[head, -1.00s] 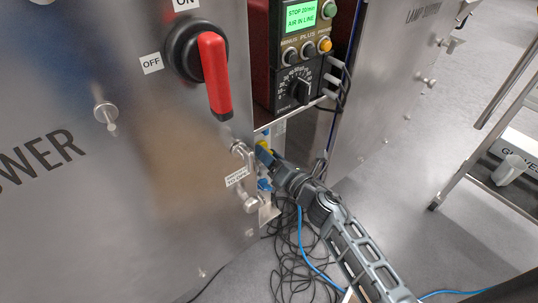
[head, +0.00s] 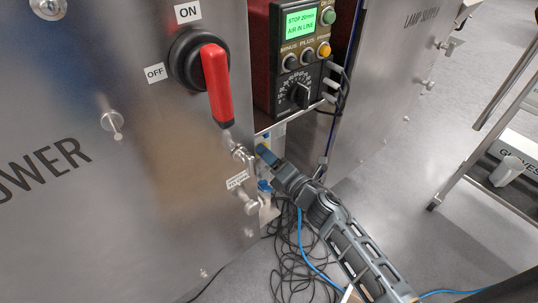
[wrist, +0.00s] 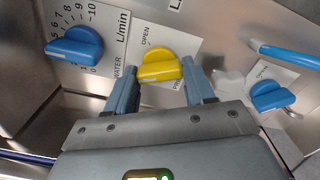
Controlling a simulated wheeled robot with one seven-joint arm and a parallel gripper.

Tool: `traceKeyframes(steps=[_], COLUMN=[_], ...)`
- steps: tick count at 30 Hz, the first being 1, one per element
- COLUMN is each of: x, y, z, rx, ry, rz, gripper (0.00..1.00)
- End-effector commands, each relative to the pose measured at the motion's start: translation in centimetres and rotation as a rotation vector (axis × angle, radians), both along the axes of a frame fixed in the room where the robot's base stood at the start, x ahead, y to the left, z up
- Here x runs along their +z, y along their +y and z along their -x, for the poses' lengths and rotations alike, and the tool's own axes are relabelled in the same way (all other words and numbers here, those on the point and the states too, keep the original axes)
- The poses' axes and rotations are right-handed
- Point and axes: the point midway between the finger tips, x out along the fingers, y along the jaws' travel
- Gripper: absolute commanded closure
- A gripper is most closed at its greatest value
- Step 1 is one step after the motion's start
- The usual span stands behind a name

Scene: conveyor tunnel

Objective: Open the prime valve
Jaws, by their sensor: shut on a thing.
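A yellow valve knob (wrist: 161,67) sits on a white plate (wrist: 184,45) marked OPEN in the wrist view. The rest of the plate's lettering is partly covered, so I cannot read all of it. The knob's grip bar lies nearly level. My gripper (wrist: 162,82) is shut on the knob, with one blue-grey finger on each side. In the head view, my gripper (head: 266,152) reaches into the gap beside the steel cabinet, and its fingers hide most of the knob.
A blue water flow knob (wrist: 75,46) is left of the yellow one, and another blue knob (wrist: 271,95) is right. A red-handled switch (head: 216,84) juts from the cabinet (head: 120,200). A pump box (head: 296,55) reads AIR IN LINE. Cables (head: 290,260) lie on the floor.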

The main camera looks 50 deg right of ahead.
Motion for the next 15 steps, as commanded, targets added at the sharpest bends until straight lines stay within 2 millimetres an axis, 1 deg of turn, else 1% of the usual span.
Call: traceKeyframes(steps=[15], x=[0.2], y=[0.02], z=[0.04], rx=[-0.001], ry=[-0.134], rz=[-0.475], gripper=[0.77])
